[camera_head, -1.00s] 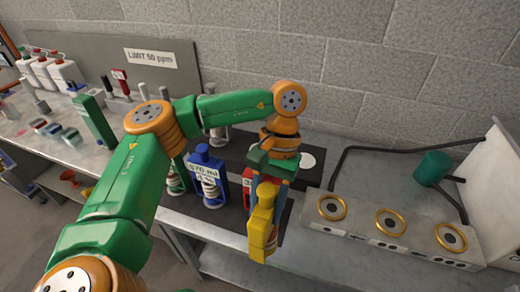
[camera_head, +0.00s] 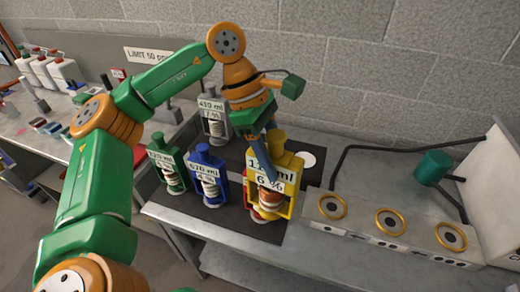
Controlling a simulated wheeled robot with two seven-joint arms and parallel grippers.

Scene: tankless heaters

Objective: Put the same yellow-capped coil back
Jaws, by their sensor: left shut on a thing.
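The yellow-capped coil (camera_head: 284,177) is a yellow frame with a white label, partly readable as "6 %", and a coil inside. My left gripper (camera_head: 265,158), with blue fingers, is shut on it from above. It appears upright over the front right part of the dark mat (camera_head: 232,228); I cannot tell whether its base touches the mat. A bit of red shows at its lower left, mostly hidden behind it. My right gripper is not in view.
A green coil unit (camera_head: 168,163), a blue one (camera_head: 205,170) and a grey one (camera_head: 212,112) stand to the left. A white disc (camera_head: 307,160) lies behind right. A grey block with gold rings (camera_head: 390,222) and a hose stand at right.

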